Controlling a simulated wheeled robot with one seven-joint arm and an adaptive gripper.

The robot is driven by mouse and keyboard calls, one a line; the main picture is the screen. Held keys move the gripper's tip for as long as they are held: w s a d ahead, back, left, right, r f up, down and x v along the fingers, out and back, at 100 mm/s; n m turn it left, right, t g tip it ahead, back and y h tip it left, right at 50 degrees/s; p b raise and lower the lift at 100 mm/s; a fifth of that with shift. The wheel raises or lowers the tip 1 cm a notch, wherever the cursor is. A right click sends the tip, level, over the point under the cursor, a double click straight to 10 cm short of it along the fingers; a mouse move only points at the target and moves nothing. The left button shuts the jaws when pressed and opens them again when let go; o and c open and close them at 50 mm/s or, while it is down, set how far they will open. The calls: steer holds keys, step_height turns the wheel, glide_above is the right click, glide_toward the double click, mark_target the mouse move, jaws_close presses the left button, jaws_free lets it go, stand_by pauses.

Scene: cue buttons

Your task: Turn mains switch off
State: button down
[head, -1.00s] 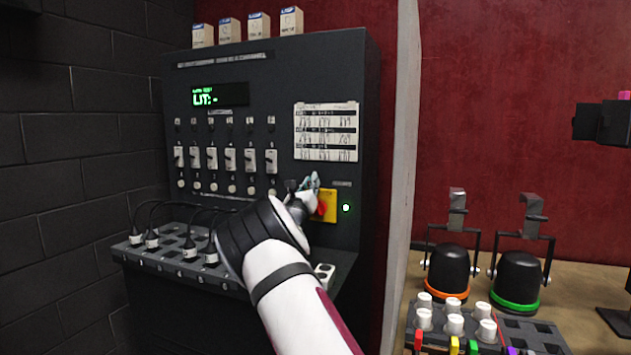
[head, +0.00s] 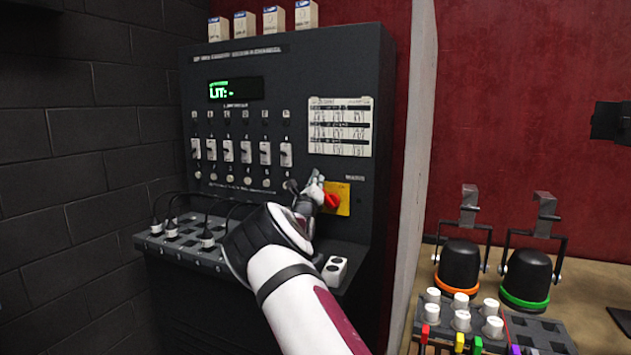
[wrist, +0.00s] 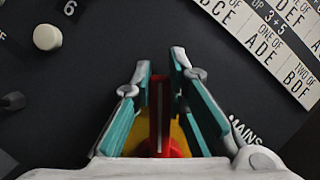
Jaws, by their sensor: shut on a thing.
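The mains switch is a red rotary handle (head: 332,201) on a yellow plate (head: 344,191), low on the right of the dark control panel (head: 345,72). In the head view my gripper (head: 319,188) reaches it from the left and covers part of the plate. In the wrist view my gripper (wrist: 161,85) has its teal fingers on both sides of the upright red handle (wrist: 158,115), shut on it. The printed MAINS label (wrist: 243,131) is to the right. No green glow shows beside the plate. The handle's full angle is partly hidden.
The panel display (head: 236,89) shows green text, with a row of white switches (head: 245,152) below. Small boxes (head: 273,21) stand on top. Lamps (head: 526,275) stand on the right bench.

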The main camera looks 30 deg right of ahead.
steer(key=c, duration=1.6)
jaws_free()
steer(key=shift+o, duration=0.2)
steer(key=shift+a, duration=0.1)
steer(key=v, duration=1.2)
